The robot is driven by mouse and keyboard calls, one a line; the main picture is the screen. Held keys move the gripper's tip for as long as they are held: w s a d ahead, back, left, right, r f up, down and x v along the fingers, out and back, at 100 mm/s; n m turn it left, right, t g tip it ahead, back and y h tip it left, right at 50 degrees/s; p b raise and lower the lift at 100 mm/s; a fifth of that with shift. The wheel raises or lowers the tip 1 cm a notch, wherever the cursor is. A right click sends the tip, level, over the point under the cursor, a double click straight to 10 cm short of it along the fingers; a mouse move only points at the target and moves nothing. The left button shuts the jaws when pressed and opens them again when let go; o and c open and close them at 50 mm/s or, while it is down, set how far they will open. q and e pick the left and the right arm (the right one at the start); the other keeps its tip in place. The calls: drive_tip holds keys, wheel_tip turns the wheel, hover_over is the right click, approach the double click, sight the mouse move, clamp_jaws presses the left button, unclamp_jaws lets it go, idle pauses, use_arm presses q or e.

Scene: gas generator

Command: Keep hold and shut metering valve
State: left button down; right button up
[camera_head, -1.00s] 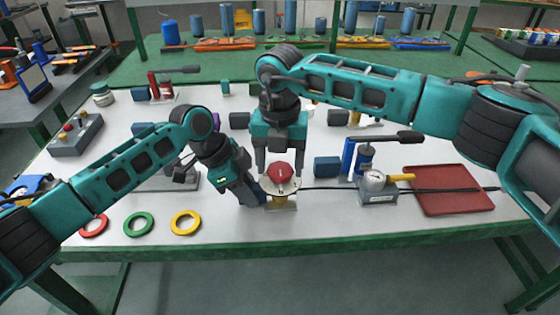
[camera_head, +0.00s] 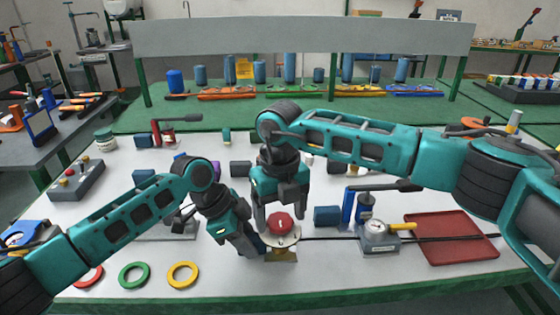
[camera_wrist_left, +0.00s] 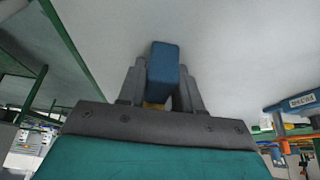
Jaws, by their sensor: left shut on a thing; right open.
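The metering valve has a red knob (camera_head: 279,222) on a pale round disc, with a brass-coloured base (camera_head: 281,255) below, near the table's front edge. My left gripper (camera_head: 259,246) reaches in from the left, low beside the base. In the left wrist view its fingers are shut on a blue block (camera_wrist_left: 163,68), with a bit of brass colour behind it. In the head view the gripper mostly hides this block. My right gripper (camera_head: 280,210) is open, pointing down, its fingers around the red knob. I cannot tell whether they touch it.
A dark hose runs right from the valve past a gauge box (camera_head: 378,236) and over a red tray (camera_head: 450,239). Green (camera_head: 134,274) and yellow (camera_head: 182,274) rings lie at the front left.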

sight(280, 219)
drive_tip(key=n, duration=0.4)
drive_tip(key=shift+n, duration=0.3)
drive_tip(key=n, duration=0.8)
drive_tip(key=shift+n, duration=0.3)
drive_tip(key=n, duration=0.4)
drive_tip(key=shift+r+n, duration=0.4)
drive_tip(key=shift+n, duration=0.1)
wheel_tip(280, 219, up, 11)
drive_tip(key=n, duration=0.3)
drive_tip(key=shift+r, duration=0.15)
